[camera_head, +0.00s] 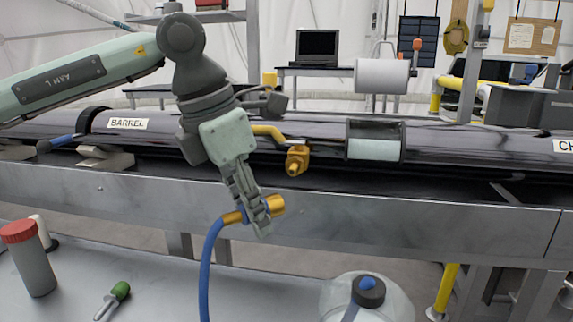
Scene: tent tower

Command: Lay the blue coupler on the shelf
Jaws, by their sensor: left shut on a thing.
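The blue coupler (277,205) is a brass-coloured fitting with a blue band, on the end of a blue hose (206,270). My left gripper (258,220) is shut on it from above and holds it roughly level in front of the grey beam. Its fingers hide part of the fitting. The hose hangs down from its left end and leaves the bottom of the picture. A flat grey surface, which looks like the shelf (160,285), lies below and to the left. My right gripper is not in view.
A red-capped bottle (38,270) and a green-handled screwdriver (113,298) are on the grey surface. A translucent jug (385,300) with a dark cap stands at bottom centre. A yellow valve fitting (297,160) juts from the long dark barrel (470,150). The surface right of the screwdriver is clear.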

